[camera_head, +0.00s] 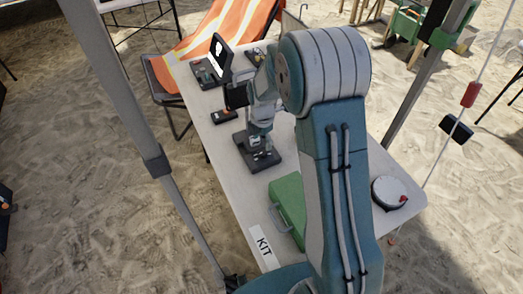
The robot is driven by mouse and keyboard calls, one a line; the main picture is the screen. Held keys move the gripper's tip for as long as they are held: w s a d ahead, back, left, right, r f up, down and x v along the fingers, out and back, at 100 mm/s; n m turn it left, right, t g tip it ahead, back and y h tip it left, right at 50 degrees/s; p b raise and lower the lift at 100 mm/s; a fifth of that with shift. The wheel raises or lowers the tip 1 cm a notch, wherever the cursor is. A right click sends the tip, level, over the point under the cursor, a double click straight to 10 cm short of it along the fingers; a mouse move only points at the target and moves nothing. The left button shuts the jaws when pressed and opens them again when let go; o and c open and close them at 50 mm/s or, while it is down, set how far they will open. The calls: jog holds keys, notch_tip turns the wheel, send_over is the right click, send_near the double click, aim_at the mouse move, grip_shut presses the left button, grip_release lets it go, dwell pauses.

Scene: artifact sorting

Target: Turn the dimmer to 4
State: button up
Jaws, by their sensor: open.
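My gripper (262,156) points down over a dark, flat box (244,140) near the middle of the white table. The jaws are open, close above or around the box's upper face; I cannot tell whether they touch it. The box may be the dimmer, but no knob, scale or number is readable. My gripper and wrist hide part of its top. A small dark device with an orange end (223,116) lies to the upper left of the box.
The white table (232,172) also holds a green case (287,205), a round white-topped object (389,191), an open dark case (207,73) and a "KIT" label (263,246). An orange striped deck chair (215,30) stands behind. A pole (130,110) rises at left.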

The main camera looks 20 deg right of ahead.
aim_at(263, 152)
notch_tip(263, 152, down, 6)
jog(key=shift+d+r, duration=0.15)
grip_shut()
